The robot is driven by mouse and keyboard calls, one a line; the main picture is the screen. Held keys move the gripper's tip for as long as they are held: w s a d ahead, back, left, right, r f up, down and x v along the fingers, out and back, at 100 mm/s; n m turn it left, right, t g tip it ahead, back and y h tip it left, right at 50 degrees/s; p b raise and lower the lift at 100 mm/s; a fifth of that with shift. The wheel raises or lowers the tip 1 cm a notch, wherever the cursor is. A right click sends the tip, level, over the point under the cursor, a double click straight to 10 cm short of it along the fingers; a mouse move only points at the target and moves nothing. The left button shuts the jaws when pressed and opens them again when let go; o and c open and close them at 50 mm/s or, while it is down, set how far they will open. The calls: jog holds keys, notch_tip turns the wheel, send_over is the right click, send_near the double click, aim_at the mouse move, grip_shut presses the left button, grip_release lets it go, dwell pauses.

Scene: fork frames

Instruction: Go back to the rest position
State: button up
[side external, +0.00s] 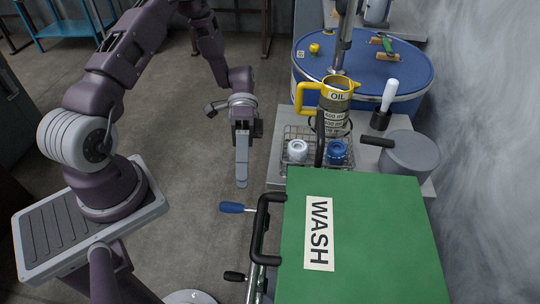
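My gripper (241,182) hangs pointing down over the bare floor, left of the work tables and apart from everything. Its fingers line up in this view, so I cannot tell whether they are open or shut. No held object shows at the fingertips. My arm arches from the pedestal at the left up past the top of the picture and back down to the gripper.
A green WASH lid (385,240) with a black handle (262,225) is at the lower right. Blue-handled lever (232,208) juts left.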

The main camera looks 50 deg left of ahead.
jog(key=s+a+r+n+t+y, duration=0.1)
jog(key=s+r+n+t+y, duration=0.1)
jog(key=r, duration=0.5)
jog(key=s+r+n+t+y, duration=0.2)
jog(key=s+r+t+y, duration=0.1)
jog(key=r+t+y, duration=0.2)
jog(key=s+a+r+n+t+y, duration=0.1)
jog(key=s+r+n+t+y, duration=0.1)
jog(key=r+t, duration=0.4)
notch_tip(320, 180, up, 4)
jog(key=shift+s+a+f+t+y, duration=0.15)
jog(key=shift+s+a+t+y, duration=0.2)
jog(key=shift+s+y, duration=0.55)
